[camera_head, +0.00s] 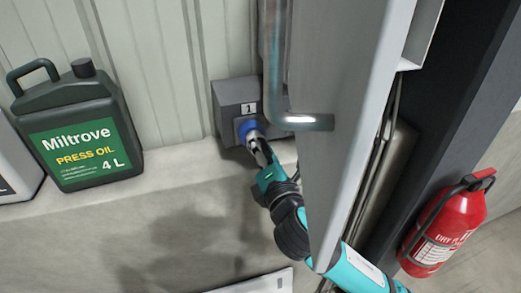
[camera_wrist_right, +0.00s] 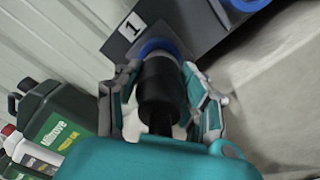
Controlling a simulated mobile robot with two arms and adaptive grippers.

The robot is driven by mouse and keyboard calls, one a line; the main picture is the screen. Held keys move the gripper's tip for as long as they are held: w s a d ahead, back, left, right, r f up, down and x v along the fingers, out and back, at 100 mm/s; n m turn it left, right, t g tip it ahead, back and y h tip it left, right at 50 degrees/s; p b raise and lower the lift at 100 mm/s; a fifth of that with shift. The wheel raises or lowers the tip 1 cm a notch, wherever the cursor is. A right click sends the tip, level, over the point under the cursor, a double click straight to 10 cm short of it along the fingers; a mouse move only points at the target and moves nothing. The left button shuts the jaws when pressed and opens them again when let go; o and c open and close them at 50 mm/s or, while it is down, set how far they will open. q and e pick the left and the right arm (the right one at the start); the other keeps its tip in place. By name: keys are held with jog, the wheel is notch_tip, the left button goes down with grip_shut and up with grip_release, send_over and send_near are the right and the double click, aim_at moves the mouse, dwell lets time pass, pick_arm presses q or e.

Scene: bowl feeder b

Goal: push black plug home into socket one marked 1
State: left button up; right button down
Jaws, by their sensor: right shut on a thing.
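The grey socket box marked 1 (camera_head: 238,103) is fixed on the ledge by the ribbed wall, with a blue ring (camera_head: 249,130) on its front face. My right gripper (camera_head: 261,152) is in front of this ring. In the right wrist view its fingers (camera_wrist_right: 160,95) are shut on the black plug (camera_wrist_right: 160,88) from both sides. The plug's front end meets the blue ring (camera_wrist_right: 158,47) of the box. How deep the plug sits inside the ring cannot be told. A second blue ring (camera_wrist_right: 245,4) shows at the top edge of the wrist view. My left gripper is not in view.
A grey panel (camera_head: 350,120) with a metal pipe handle (camera_head: 300,122) stands close beside my right arm. A green Miltrove oil can (camera_head: 80,130) stands on the ledge at left. A red fire extinguisher (camera_head: 445,225) hangs at right.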

jog(key=shift+p+x, duration=1)
jog(key=shift+p, duration=0.15)
dwell(2.9)
jog(key=shift+r, duration=0.2)
dwell(1.1)
jog(key=c, duration=1.1)
grip_release()
jog(key=o, duration=0.4)
jog(key=shift+w+a+f, duration=0.1)
jog(key=shift+w+f, duration=0.1)
jog(key=shift+w, duration=0.1)
jog(key=shift+s, duration=0.15)
